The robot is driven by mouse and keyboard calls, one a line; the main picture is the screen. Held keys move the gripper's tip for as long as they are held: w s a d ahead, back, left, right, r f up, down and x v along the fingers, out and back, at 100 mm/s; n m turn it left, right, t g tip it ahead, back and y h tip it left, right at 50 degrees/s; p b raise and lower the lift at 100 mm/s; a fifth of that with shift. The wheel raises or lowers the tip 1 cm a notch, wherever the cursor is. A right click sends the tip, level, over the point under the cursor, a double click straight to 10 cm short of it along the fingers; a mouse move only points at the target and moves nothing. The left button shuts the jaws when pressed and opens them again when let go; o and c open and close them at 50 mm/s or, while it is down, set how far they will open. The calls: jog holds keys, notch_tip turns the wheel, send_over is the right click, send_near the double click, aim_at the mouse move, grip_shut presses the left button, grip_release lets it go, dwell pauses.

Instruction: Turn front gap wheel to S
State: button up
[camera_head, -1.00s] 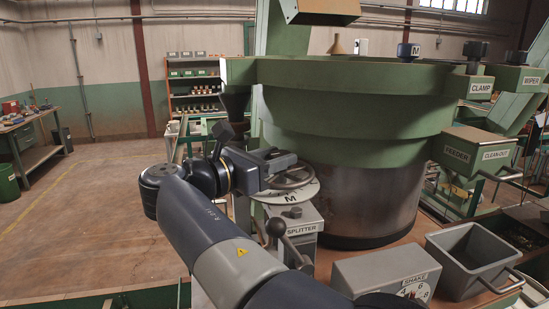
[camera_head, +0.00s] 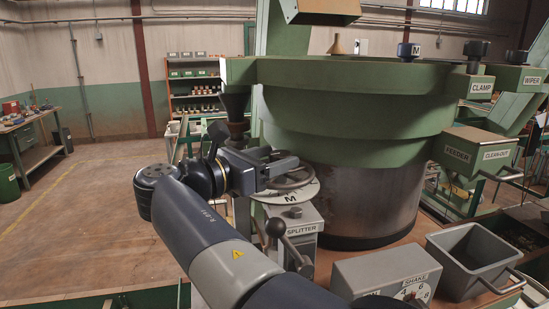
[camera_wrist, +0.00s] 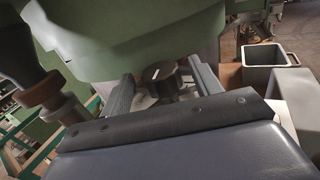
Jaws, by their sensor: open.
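A dark handwheel (camera_head: 294,176) sits over a pale round dial plate (camera_head: 306,193) with a black M on its front, beside the green bowl's lower left. I take it to be the front gap wheel. My gripper (camera_head: 285,164) is at the wheel's upper left, its fingers reaching over or around the wheel; contact cannot be told. In the wrist view my gripper (camera_wrist: 162,78) is open, with a dark round knob (camera_wrist: 160,71) bearing a white mark between and beyond the fingers. Most of the dial's lettering is hidden.
The large green bowl (camera_head: 350,107) stands close to the right of my gripper. Below the wheel are the SPLITTER box (camera_head: 302,229) and a ball-ended lever (camera_head: 275,228). A SHAKE box (camera_head: 375,273) and grey bin (camera_head: 470,256) stand at front right. Open floor lies left.

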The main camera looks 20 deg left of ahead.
jog(key=b+v, duration=0.1)
jog(key=v, duration=0.9)
jog(key=p+x, duration=0.1)
jog(key=x, duration=1)
jog(key=shift+s+y, duration=0.1)
jog(key=shift+y, duration=0.2)
